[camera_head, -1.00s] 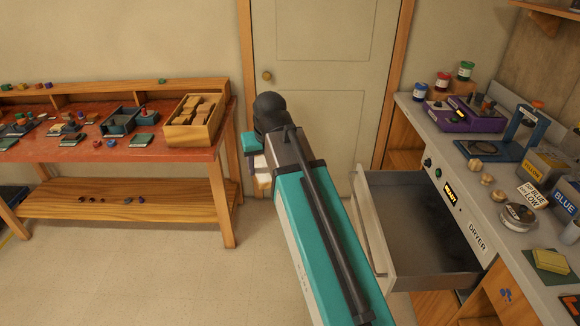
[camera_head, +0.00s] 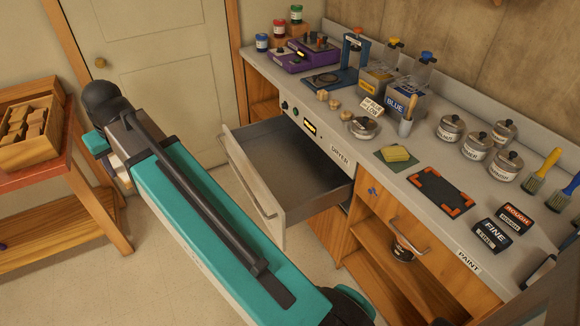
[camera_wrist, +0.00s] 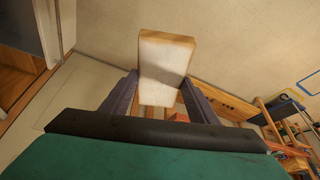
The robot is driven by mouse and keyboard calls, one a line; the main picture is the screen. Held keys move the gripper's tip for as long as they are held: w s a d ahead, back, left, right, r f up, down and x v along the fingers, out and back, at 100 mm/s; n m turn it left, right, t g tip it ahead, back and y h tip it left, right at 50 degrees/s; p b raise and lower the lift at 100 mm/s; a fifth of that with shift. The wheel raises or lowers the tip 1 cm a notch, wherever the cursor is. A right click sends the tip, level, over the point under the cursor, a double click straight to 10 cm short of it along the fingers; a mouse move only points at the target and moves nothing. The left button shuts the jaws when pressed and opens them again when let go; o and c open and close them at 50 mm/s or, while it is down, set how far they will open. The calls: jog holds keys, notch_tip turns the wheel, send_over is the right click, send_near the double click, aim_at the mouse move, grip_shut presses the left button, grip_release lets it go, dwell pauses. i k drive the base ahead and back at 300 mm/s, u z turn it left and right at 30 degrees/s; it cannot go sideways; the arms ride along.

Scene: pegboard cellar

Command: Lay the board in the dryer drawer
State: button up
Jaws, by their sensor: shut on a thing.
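My gripper (camera_wrist: 158,100) is shut on a small board (camera_wrist: 165,62) with a pale face and wooden edges, seen in the wrist view. In the head view my arm hides most of the gripper, and only a bit of the board (camera_head: 121,172) shows beside it. The dryer drawer (camera_head: 263,200) stands pulled open below the counter, right of my arm. Its inside looks empty, though part of it is in shadow. The board is apart from the drawer, to its left.
The counter (camera_head: 395,140) holds jars, cans, brushes and a purple device (camera_head: 305,55). A wooden table with a crate of blocks (camera_head: 28,130) stands at the left. A closed door (camera_head: 150,70) is behind my arm. Floor shows between table and drawer.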

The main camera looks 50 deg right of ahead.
aim_at(284, 179)
jog(key=u, duration=0.05)
jog(key=k, duration=0.85)
jog(key=z, duration=0.6)
jog(key=i, duration=1.05)
jog(key=u, duration=0.4)
